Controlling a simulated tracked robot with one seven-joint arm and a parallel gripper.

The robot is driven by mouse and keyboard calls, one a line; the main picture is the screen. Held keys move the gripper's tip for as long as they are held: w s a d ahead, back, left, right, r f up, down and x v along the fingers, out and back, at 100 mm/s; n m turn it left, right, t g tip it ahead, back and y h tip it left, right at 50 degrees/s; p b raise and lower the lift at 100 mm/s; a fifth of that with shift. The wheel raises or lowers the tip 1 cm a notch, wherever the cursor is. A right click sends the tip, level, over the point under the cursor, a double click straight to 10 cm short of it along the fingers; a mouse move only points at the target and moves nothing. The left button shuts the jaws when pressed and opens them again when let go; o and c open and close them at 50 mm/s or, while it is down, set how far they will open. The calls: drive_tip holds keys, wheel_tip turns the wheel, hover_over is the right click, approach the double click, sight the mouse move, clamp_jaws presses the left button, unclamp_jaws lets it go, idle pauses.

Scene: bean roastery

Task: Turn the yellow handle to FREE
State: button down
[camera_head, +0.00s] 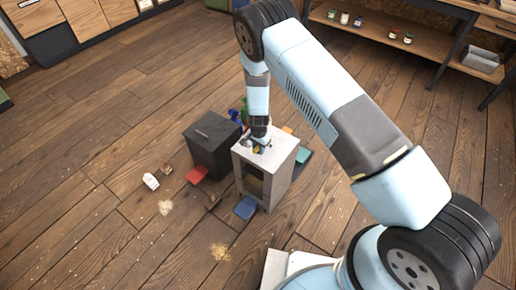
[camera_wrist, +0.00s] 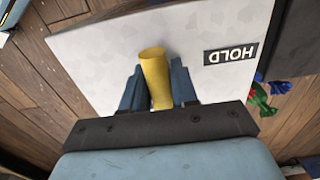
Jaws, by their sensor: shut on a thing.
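The yellow handle (camera_wrist: 154,75) stands out from a pale panel (camera_wrist: 95,65) in the wrist view. My gripper (camera_wrist: 158,88) has its two blue-grey fingers on either side of the handle and is shut on it. A black label reading HOLD (camera_wrist: 231,53) is on the panel to the right of the handle, upside down in this view. I see no readable FREE label; part of a dark patch shows at the panel's top edge. In the head view my gripper (camera_head: 260,143) reaches down onto the top of the pale cabinet (camera_head: 281,182), where a little yellow shows.
A dark box (camera_head: 213,152) stands left of the cabinet. Red (camera_head: 197,174) and blue (camera_head: 245,208) flat pieces lie around it. A white item (camera_head: 151,181) and small debris are on the wooden floor. Shelves (camera_head: 390,42) stand at the back right. The front-left floor is mostly clear.

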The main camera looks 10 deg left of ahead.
drive_tip(key=c, duration=1.8)
unclamp_jaws()
drive_tip(key=shift+m, duration=1.1)
drive_tip(key=shift+c, duration=0.2)
drive_tip(key=o, duration=1)
wheel_tip(320, 180, up, 14)
drive_tip(key=shift+f, duration=0.15)
